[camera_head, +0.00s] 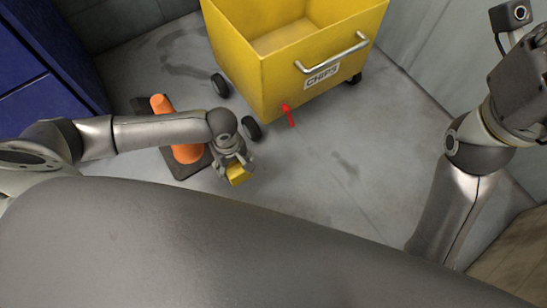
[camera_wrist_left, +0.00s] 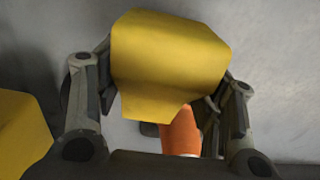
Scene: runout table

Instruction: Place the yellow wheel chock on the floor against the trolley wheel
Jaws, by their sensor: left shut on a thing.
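The yellow wheel chock (camera_head: 239,176) is in my left gripper (camera_head: 234,168), whose fingers are shut on it. In the left wrist view the chock (camera_wrist_left: 168,62) fills the space between the two fingers of the left gripper (camera_wrist_left: 160,95). The yellow trolley (camera_head: 290,60), marked CHIPS, stands behind the gripper. Its near wheel (camera_head: 252,128) is just up and right of the gripper, with a gap to the chock. Another trolley wheel (camera_head: 220,86) shows farther back. My right gripper (camera_head: 525,85) is at the upper right, away from the trolley; its fingers are not clear.
An orange cone (camera_head: 187,152) on a dark base stands left of the gripper, partly behind my left arm. A red lever (camera_head: 289,115) hangs at the trolley's lower edge. Blue cabinets (camera_head: 40,75) are at left. The grey floor (camera_head: 330,165) right of the chock is clear.

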